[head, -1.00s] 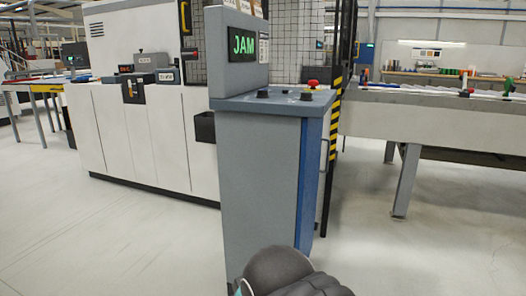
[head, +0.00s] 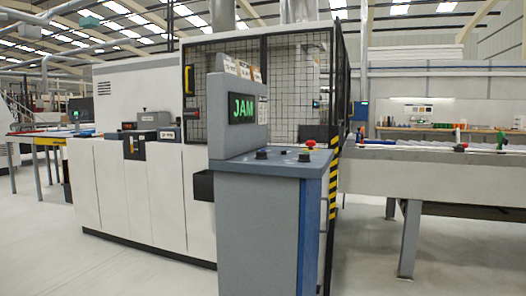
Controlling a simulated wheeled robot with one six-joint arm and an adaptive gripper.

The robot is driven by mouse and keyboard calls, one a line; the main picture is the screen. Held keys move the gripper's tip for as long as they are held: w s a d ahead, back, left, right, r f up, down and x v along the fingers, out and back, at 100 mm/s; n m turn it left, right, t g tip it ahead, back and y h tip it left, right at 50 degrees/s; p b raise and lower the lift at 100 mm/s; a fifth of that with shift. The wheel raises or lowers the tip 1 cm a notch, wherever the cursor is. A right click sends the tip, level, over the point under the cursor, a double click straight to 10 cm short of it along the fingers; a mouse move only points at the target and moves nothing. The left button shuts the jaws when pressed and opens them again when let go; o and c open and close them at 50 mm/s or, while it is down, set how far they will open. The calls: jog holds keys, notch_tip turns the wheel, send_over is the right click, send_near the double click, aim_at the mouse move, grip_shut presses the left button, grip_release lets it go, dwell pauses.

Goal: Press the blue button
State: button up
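A grey and blue control console (head: 258,225) stands upright in the middle of the head view. I cannot make out a blue button among these small controls. My gripper is not in view.
A large white machine (head: 135,190) with a mesh guard (head: 225,55) stands behind and left of the console. A conveyor bed (head: 430,180) on grey legs runs to the right. A yellow-black striped post (head: 333,185) stands close behind the console. The floor at left front is clear.

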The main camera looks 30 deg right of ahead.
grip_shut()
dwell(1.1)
